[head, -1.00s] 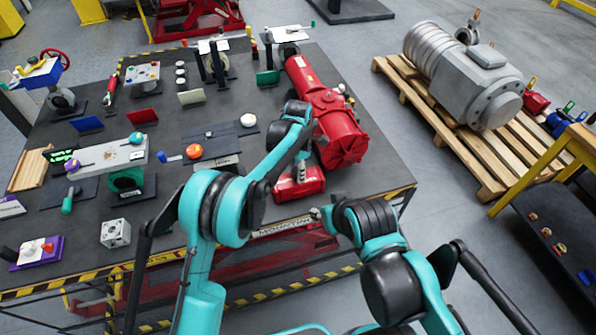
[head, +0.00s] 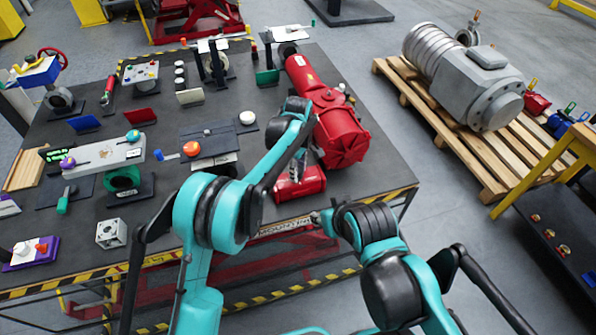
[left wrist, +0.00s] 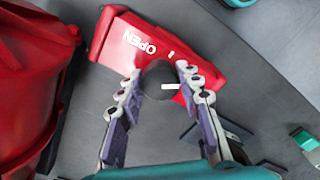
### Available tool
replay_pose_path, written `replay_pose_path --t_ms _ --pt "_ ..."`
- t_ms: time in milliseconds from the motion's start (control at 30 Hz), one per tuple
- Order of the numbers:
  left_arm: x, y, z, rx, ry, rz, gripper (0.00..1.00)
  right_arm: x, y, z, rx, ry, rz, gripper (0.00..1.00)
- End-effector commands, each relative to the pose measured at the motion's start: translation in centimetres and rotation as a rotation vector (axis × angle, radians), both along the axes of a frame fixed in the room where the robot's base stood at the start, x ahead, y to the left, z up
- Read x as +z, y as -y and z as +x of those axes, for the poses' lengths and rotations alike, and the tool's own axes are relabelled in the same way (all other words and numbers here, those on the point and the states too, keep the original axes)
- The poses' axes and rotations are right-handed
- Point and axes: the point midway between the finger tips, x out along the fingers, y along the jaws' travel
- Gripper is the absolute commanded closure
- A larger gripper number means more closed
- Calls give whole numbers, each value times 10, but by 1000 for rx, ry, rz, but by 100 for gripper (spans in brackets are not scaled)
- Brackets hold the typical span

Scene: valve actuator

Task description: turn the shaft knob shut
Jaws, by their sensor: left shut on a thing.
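The red actuator box (head: 312,184) stands at the table's front edge, beside the large red cylinder. In the left wrist view its red top (left wrist: 124,45) bears the word OPEN, upside down, and a short white tick. The round dark shaft knob (left wrist: 157,80) has a white line pointing right in that view, towards the right finger. My left gripper (left wrist: 160,84) is shut on the knob, one finger on each side. In the head view that gripper (head: 297,166) is over the box and the knob is hidden.
The large red cylinder (head: 337,130) stands close behind the box. It also fills the left of the wrist view (left wrist: 35,80). Panels, buttons and a teal valve (head: 122,179) cover the table to the left. A grey motor (head: 462,82) lies on a pallet at right.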

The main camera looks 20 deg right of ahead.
Motion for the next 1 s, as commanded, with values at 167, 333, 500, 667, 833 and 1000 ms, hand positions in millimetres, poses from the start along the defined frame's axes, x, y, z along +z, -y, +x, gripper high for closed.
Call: replay_pose_path --t_ms 167,333,500,667,833,1000 --pt "0 0 0 -161 1 0 94 -4 0 0 0 0 0 60" --pt "0 -1 0 -303 1 0 94 -6 0 0 0 0 0 60" --pt "0 -1 0 -416 1 0 94 -7 0 0 0 0 0 60" --pt "0 -1 0 -491 1 0 94 -8 0 0 0 0 0 60" --pt "1 -1 1 -538 1 0 94 -8 0 0 0 0 0 60" --pt "1 -1 1 -555 2 1 94 -9 0 0 0 0 0 60"
